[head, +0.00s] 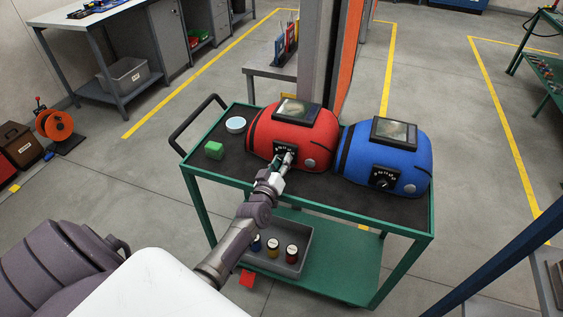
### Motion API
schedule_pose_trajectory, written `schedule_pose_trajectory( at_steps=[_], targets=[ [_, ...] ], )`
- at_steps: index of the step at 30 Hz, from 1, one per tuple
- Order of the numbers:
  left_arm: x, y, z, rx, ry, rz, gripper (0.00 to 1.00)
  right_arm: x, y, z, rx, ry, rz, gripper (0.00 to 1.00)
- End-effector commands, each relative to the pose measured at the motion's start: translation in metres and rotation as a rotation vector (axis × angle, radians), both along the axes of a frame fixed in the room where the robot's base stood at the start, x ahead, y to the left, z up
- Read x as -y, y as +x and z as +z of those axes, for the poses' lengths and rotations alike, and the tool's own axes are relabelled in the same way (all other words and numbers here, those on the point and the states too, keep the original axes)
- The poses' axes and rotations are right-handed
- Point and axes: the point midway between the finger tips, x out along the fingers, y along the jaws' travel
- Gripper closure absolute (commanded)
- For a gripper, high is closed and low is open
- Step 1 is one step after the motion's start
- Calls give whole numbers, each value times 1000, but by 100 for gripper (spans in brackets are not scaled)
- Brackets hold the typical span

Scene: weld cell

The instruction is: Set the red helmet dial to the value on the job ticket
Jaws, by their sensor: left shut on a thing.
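The red helmet (317,130) sits on the top shelf of a green cart (330,200). Its black dial panel (277,148) faces me and is partly hidden by my left gripper (285,158). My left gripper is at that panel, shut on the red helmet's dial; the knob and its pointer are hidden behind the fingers. A blue helmet (398,150) stands to the right, with its own dial (382,178) in plain view. I cannot make out a job ticket or read any value. My right gripper is not in view.
A green block (214,150) and a round pale tin (235,125) are on the cart's left end. The lower shelf holds a grey tray (290,266) with several small cans. A red tag (247,280) is near the tray.

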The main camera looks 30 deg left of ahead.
Motion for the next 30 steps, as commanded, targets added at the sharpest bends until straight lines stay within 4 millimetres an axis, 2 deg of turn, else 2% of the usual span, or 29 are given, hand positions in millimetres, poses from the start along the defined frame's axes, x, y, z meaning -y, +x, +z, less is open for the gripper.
schedule_pose_trajectory(
  at_steps=[7, 8, 12, 23, 26, 30],
  targets=[
    [0, 0, 0, 2, -3, 1, 100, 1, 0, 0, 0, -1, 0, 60],
    [0, 0, 0, 1, -2, 1, 67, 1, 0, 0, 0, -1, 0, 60],
    [0, 0, 0, 1, -2, 1, 44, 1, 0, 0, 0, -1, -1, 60],
    [1, -4, -1, 0, -1, 0, 43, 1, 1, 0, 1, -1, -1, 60],
    [4, -15, -1, -1, -2, 0, 43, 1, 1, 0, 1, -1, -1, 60],
    [10, -42, -2, -2, -2, 0, 43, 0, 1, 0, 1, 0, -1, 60]
  ],
)
